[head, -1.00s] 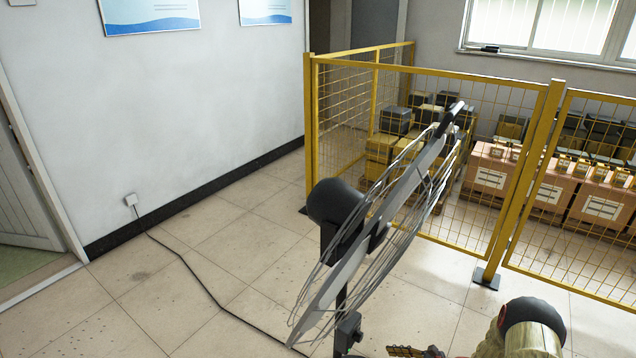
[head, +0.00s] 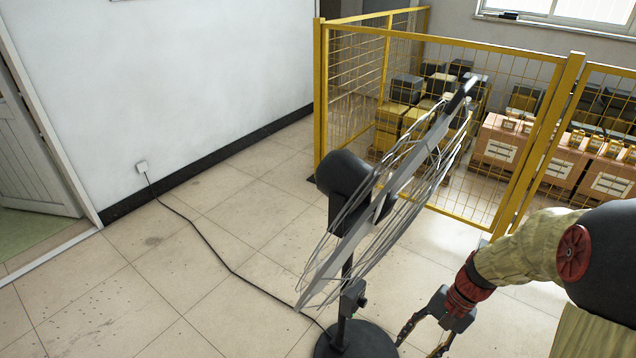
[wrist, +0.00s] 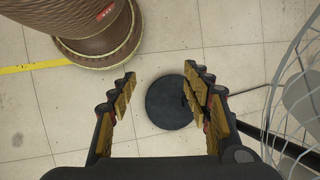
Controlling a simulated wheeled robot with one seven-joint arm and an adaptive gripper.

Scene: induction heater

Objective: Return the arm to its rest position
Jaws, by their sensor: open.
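My gripper (head: 424,335) shows at the lower right of the head view, pointing down beside the stand of a floor fan (head: 345,205). In the wrist view my gripper (wrist: 166,90) has its two fingers wide apart with nothing between them. The fan's round black base (wrist: 168,103) lies on the floor beyond the fingertips. The wire cage of the fan (wrist: 298,85) is close by at the right of the wrist view. My arm is bent, with its forearm at the right of the head view.
A yellow mesh fence (head: 440,120) encloses stacked boxes (head: 500,145) behind the fan. A black cable (head: 205,230) runs from the fan to a wall socket (head: 142,167). A yellow floor line (wrist: 35,66) shows in the wrist view. Tiled floor at left is clear.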

